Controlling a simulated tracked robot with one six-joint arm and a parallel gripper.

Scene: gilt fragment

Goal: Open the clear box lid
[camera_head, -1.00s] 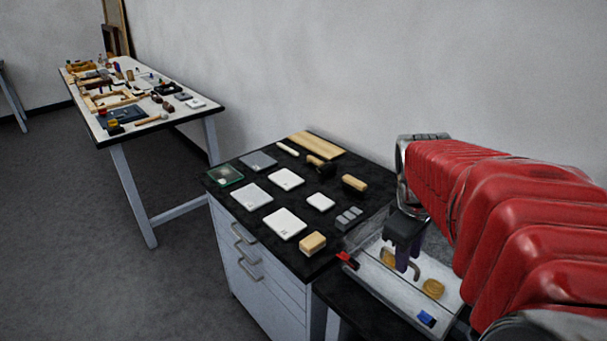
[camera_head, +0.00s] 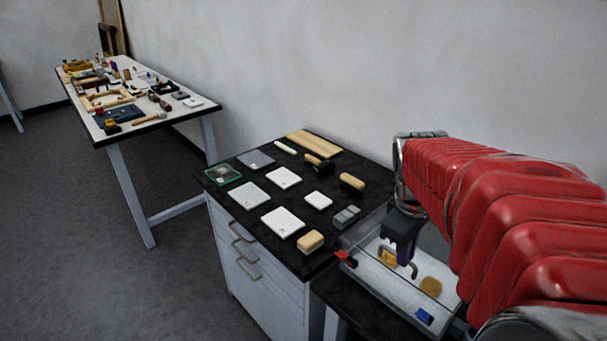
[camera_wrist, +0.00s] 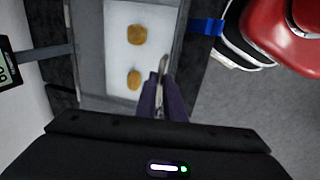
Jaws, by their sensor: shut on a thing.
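The clear box (camera_head: 375,285) stands at the lower right of the head view, with a pale floor. Two gold-brown pieces lie inside; one piece (camera_head: 430,287) shows plainly, and both show in the wrist view (camera_wrist: 137,34). A grey curved handle (camera_head: 412,268) rises from the box's clear lid. My gripper (camera_head: 403,254) is over the box, its dark purple fingers shut on the handle. In the wrist view the fingers (camera_wrist: 163,100) close around the handle (camera_wrist: 162,68). I cannot tell whether the lid is raised; its edges are hard to see.
A red tab (camera_head: 346,258) and a blue tab (camera_head: 425,316) sit at the box. The black-topped cabinet beside it holds white plates (camera_head: 283,222), a wooden block (camera_head: 311,241) and brushes. A cluttered table (camera_head: 150,123) stands at the far left. A wall is behind.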

